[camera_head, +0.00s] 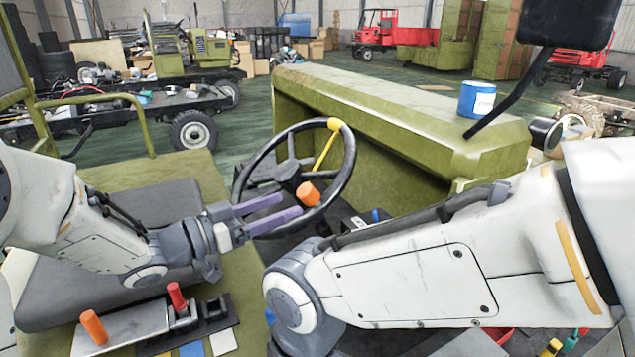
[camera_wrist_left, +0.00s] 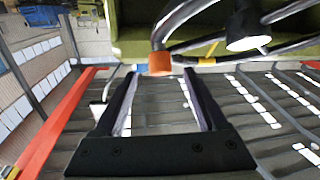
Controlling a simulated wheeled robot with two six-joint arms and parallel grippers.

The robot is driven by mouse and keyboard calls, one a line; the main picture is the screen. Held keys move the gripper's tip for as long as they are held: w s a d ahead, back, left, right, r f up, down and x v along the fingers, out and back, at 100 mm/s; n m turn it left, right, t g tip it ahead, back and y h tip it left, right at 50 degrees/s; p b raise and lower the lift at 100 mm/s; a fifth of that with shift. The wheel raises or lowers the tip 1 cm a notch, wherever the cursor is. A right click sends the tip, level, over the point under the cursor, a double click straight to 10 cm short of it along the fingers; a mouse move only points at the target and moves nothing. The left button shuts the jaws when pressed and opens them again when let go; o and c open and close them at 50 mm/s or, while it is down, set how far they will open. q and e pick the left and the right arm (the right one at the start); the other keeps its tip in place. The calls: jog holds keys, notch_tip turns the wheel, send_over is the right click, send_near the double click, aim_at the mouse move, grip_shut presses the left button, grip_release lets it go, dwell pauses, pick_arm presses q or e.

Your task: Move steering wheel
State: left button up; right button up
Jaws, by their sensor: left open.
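The steering wheel (camera_head: 348,167) has a dark round rim with a yellow band at its top and an orange knob (camera_head: 307,194) on the near side. My left gripper (camera_head: 280,207) is open, with its two purple fingers pointing at the knob from the left. In the left wrist view the orange knob (camera_wrist_left: 160,63) lies just beyond and between the fingertips (camera_wrist_left: 161,75), and part of the wheel rim (camera_wrist_left: 178,17) shows above it. Nothing is visible held between the fingers. My right arm crosses the lower right, and its gripper is out of view.
A green hood (camera_head: 400,115) stands behind the wheel, with a blue can (camera_head: 477,99) on it. A dark seat (camera_head: 130,235) lies under my left arm. Levers with orange (camera_head: 94,327) and red (camera_head: 177,296) handles stand at the lower left. A black mirror (camera_head: 568,22) hangs at upper right.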

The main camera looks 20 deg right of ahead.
aim_at(322, 198)
pick_arm(q)
jog(key=p+x, duration=0.3)
jog(key=x, duration=0.6)
jog(key=shift+p, duration=0.35)
jog(key=shift+w+d, duration=0.2)
jog(key=shift+d, duration=0.25)
jog(key=c, duration=1.1)
grip_shut()
jog(key=shift+s+r, duration=0.1)
jog(key=shift+s, duration=0.05)
